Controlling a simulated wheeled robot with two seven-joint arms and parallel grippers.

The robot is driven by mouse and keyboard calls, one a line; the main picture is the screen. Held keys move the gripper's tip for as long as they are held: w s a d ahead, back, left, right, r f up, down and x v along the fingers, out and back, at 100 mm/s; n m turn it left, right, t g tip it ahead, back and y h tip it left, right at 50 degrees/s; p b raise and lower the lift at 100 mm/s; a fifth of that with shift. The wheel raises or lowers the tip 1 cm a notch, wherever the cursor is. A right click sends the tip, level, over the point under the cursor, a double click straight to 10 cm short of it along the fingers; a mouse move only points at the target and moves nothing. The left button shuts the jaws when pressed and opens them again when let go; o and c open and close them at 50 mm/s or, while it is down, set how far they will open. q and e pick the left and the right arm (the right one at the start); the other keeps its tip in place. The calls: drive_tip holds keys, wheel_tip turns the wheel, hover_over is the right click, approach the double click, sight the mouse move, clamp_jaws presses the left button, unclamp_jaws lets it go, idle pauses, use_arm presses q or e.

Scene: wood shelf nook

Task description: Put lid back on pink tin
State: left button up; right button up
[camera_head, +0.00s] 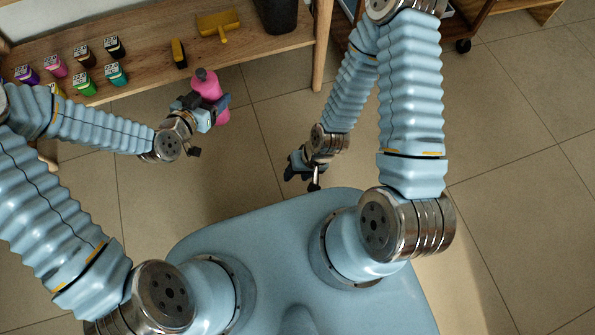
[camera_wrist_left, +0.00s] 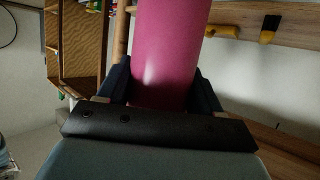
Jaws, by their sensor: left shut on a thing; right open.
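A tall pink cylinder, which looks like the pink tin (camera_head: 206,84), is held in my left gripper (camera_head: 214,104) in front of the shelf. A darker pink knob-like end (camera_head: 201,74) shows at its upper end; I cannot tell whether this is a lid. In the left wrist view the pink tin (camera_wrist_left: 165,50) runs up out of the picture between the two dark fingers of my left gripper (camera_wrist_left: 162,88). No separate lid can be made out. My right gripper (camera_head: 302,170) is open and empty, low near the front of my base.
A wooden shelf (camera_head: 150,80) runs along the upper left. The tiled floor (camera_head: 275,95) between the grippers is clear.

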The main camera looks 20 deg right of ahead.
use_arm(q)
drive_tip(key=w+a+r+n+t+y, duration=0.1)
drive_tip(key=a+n+y, duration=0.3)
drive_tip(key=a, duration=0.4)
drive_tip(key=w+a+r+n+t+y, duration=0.1)
drive_tip(key=a+n+t+y, duration=0.1)
drive_tip(key=a+n+y, duration=0.2)
drive_tip(key=a, duration=0.3)
drive_tip(key=shift+a+y, duration=0.3)
drive_tip(key=shift+a, duration=0.1)
drive_tip(key=shift+w, duration=0.1)
